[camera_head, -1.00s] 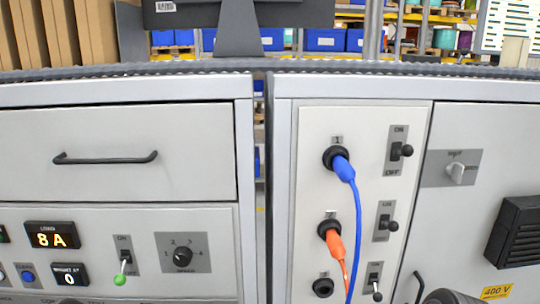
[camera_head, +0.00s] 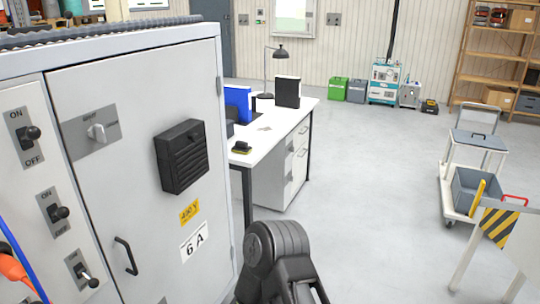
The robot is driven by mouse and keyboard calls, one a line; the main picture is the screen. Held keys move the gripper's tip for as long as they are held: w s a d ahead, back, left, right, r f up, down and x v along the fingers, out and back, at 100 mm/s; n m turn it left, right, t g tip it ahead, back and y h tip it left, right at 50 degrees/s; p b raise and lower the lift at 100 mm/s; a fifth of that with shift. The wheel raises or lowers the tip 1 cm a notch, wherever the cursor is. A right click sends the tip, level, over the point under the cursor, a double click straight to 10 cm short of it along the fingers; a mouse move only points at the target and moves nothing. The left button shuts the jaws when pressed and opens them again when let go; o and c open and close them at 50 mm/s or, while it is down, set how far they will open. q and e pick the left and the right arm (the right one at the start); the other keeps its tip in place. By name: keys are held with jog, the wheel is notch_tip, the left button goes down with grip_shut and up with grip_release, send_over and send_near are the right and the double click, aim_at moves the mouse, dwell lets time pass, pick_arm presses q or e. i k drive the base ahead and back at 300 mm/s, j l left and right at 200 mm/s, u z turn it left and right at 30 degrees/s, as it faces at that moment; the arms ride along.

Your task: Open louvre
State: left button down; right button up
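The louvre (camera_head: 183,156) is a black slatted box on the grey cabinet door (camera_head: 130,90) at the left of the head view. Its slats face outward, and I cannot tell from here how far they are open. A part of my own arm shows at the bottom centre, below and right of the louvre and apart from it. Neither gripper's fingers are in the picture.
A white desk (camera_head: 270,130) stands behind the cabinet. A trolley (camera_head: 470,180) stands at the right. The floor between is clear.

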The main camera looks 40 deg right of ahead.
aim_at(184, 144)
jog(key=z, duration=0.8)
